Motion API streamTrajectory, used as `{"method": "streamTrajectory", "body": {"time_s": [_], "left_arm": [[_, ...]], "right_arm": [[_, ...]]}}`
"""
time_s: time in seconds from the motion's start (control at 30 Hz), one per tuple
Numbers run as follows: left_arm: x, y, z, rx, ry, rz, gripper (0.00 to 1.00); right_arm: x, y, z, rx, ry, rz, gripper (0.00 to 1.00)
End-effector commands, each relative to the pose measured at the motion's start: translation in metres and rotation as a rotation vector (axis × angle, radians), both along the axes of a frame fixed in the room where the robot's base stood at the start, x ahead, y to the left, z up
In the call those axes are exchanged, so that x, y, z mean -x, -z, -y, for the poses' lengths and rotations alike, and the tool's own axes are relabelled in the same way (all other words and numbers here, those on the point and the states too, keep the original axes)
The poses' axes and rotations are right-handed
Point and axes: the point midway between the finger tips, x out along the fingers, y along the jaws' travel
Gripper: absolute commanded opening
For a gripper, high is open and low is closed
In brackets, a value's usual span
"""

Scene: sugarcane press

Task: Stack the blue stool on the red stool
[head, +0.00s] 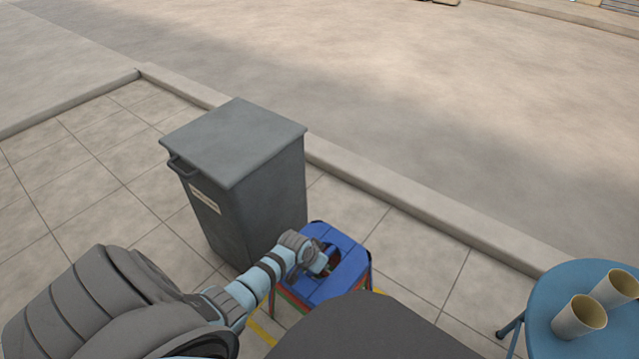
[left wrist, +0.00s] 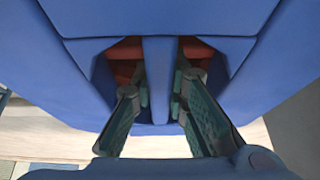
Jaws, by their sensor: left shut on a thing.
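The blue stool (head: 345,274) is beside the grey bin in the head view, its seat roughly level. My left gripper (head: 322,264) reaches into the seat's opening from above. In the left wrist view the blue stool (left wrist: 158,22) fills the picture, and my left gripper's fingers (left wrist: 160,85) are shut on the bar between its two openings. Red surface, seemingly the red stool (left wrist: 124,48), shows through the openings beneath. In the head view, red and green strips show under the blue seat's edge. Whether the blue stool rests on the red one I cannot tell. My right gripper is out of view.
A grey lidded bin (head: 240,170) stands just behind and left of the stool. A round blue table (head: 555,285) with two cups (head: 579,317) is at the right. Tiled pavement between is clear, bounded by a kerb (head: 400,205). Yellow marking (head: 262,333) shows on the floor.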

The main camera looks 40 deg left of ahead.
Motion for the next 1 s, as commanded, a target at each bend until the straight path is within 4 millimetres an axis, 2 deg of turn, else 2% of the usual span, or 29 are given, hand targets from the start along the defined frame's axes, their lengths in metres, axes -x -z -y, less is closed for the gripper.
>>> {"method": "streamTrajectory", "body": {"time_s": [0.03,0.3,0.33,0.47,0.8,0.87,1.0], "left_arm": [[0.007,0.01,0.006,0.015,-0.002,-0.019,0.0],[0.008,0.01,0.006,0.017,-0.004,-0.019,0.0],[0.008,0.01,0.006,0.017,-0.004,-0.019,0.15],[0.008,0.01,0.006,0.018,-0.005,-0.021,0.36],[0.013,0.007,0.001,0.011,-0.01,-0.026,0.37],[0.015,0.002,0.0,0.009,-0.01,-0.024,0.37],[0.023,-0.026,0.001,0.006,-0.007,-0.012,0.37]], "right_arm": [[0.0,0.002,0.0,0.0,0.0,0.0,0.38],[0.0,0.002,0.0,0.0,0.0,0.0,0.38],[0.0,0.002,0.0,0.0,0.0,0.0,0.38],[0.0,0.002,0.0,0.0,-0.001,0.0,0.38],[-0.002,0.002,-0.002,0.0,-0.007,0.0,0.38],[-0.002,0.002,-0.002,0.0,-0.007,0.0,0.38],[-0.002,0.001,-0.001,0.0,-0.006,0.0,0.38]]}}
